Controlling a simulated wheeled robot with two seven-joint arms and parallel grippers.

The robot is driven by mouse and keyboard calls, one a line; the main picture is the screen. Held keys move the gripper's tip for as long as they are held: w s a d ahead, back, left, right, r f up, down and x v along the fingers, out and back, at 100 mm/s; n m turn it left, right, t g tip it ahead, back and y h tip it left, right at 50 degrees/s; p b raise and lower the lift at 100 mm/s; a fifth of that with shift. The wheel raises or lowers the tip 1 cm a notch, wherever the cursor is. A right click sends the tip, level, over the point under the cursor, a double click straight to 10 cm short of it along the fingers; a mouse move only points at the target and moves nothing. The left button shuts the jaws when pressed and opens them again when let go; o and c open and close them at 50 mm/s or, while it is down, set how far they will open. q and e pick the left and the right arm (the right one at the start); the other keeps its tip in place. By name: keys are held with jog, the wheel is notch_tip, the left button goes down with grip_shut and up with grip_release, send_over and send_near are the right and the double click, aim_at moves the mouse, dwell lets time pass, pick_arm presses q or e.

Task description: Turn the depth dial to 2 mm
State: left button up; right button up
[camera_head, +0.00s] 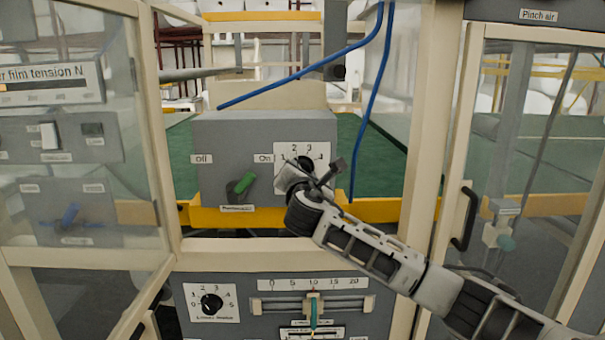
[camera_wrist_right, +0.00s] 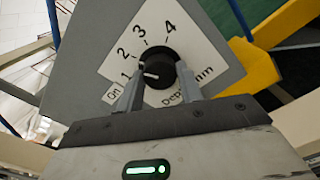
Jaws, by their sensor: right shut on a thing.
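The depth dial (camera_wrist_right: 160,66) is a round black knob on a white plate (camera_wrist_right: 184,45) marked 1, 2, 3, 4 and "Depth mm". Its short white pointer line points left, at about the 1 mark. My right gripper (camera_wrist_right: 157,85) is shut on the dial, one finger on each side. In the head view the dial (camera_head: 306,161) sits at the right of a grey box (camera_head: 225,135), its lower part hidden by my right gripper (camera_head: 308,178). My left gripper is not in view.
Cream door frames (camera_head: 158,120) stand on both sides of the opening. Blue hoses (camera_head: 372,105) hang at the right of the box. A lower panel holds another black dial (camera_head: 211,303) and a slider (camera_head: 313,308).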

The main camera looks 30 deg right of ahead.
jog(key=shift+f+m, duration=0.1)
jog(key=shift+m, duration=0.5)
jog(key=o, duration=1)
jog(key=shift+s+a, duration=0.1)
jog(key=b+v, duration=0.1)
jog(key=v, duration=1.4)
jog(key=shift+s+a, duration=0.1)
jog(key=shift+s, duration=0.3)
